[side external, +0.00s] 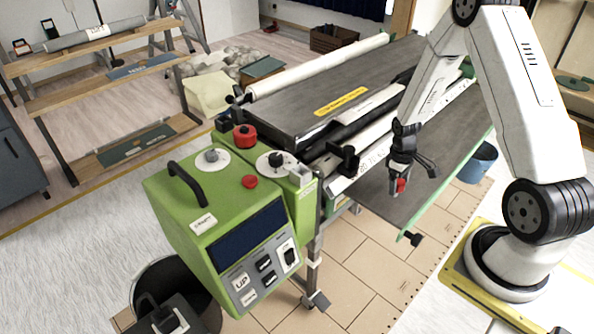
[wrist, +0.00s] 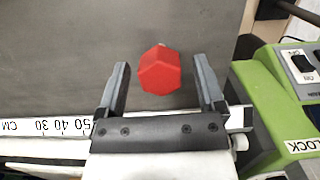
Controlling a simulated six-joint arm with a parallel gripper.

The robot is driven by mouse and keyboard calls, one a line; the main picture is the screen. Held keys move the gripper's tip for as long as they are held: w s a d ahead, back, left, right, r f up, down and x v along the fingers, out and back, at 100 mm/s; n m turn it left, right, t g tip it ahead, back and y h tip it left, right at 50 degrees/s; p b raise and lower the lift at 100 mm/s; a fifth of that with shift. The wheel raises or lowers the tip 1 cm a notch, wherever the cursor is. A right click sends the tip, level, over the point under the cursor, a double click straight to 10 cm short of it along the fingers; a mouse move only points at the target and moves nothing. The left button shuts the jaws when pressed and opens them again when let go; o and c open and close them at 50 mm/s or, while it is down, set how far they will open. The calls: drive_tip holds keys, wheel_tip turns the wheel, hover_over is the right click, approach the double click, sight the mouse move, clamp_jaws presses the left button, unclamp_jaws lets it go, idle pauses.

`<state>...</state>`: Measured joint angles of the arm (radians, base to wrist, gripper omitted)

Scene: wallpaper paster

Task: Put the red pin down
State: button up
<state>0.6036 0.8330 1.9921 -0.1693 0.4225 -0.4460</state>
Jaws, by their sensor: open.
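The red pin (wrist: 160,72) has a six-sided head and shows between the two fingers of my gripper (wrist: 160,86) in the wrist view, with a gap on each side. My gripper is open and not closed on it. In the side view the pin shows as a small red spot (side external: 402,185) at the lower end of my gripper (side external: 399,178), over the grey side board (side external: 440,173) of the pasting machine. The grey surface (wrist: 60,55) lies behind the pin in the wrist view. The pin's lower part is hidden, so I cannot tell exactly how it rests.
The green control box (side external: 215,215) stands left of my gripper, with a red knob (side external: 245,137) and a red button (side external: 250,181). A ruler strip (wrist: 50,127) lies close to my gripper. A blue bucket (side external: 479,162) is at right. The side board is largely clear.

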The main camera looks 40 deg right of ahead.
wheel_tip(320, 180, up, 12)
drive_tip(key=w, duration=0.1)
drive_tip(key=shift+w, duration=0.2)
idle(0.6)
idle(0.4)
drive_tip(key=s+a+r+t, duration=0.1)
drive_tip(key=a+r+t, duration=0.1)
drive_tip(key=a, duration=0.9)
drive_tip(key=s+a+r+t, duration=0.2)
drive_tip(key=a+r, duration=0.1)
drive_tip(key=a, duration=0.8)
drive_tip(key=shift+r, duration=0.2)
drive_tip(key=shift+w, duration=0.1)
